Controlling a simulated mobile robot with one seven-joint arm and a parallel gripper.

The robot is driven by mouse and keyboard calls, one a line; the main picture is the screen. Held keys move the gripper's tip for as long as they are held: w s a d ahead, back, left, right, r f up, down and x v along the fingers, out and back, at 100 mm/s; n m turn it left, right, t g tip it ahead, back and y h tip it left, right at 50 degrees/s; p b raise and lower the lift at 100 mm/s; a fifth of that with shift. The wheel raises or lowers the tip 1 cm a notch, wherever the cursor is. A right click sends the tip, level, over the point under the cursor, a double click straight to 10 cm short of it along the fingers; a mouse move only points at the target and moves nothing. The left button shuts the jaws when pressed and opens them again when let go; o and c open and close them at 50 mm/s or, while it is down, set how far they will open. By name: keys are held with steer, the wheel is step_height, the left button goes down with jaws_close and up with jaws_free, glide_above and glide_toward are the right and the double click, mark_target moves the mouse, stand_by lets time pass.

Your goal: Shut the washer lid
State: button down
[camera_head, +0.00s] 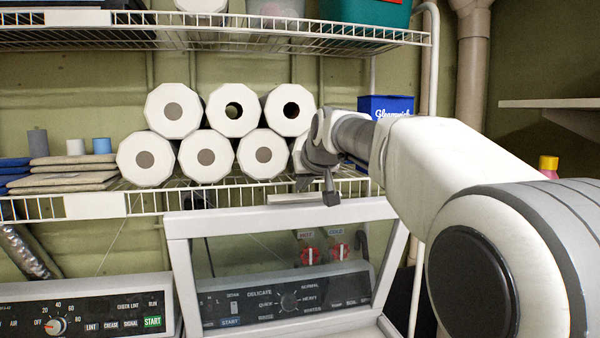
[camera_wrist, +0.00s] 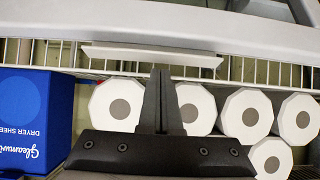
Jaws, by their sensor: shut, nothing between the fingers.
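The washer lid (camera_head: 215,222) stands raised, a white frame with a clear pane. The washer's control panel (camera_head: 290,297) shows through the pane. The lid's top edge (camera_wrist: 160,28) crosses the top of the wrist view. My gripper (camera_head: 331,197) is shut and empty, with its fingers pointing down just above the right part of the lid's top edge in the head view. In the wrist view my fingertips (camera_wrist: 160,76) show below the edge with a visible gap. I cannot tell how far behind the edge they are.
A wire shelf (camera_head: 150,203) behind the lid holds stacked white rolls (camera_head: 210,158), folded cloths (camera_head: 75,172) and a blue box (camera_head: 385,105). Another wire shelf (camera_head: 230,38) runs above. A second control panel (camera_head: 90,318) is at lower left. A pipe (camera_head: 472,70) stands at right.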

steer(key=shift+x, duration=1.2)
steer(key=shift+f, duration=0.1)
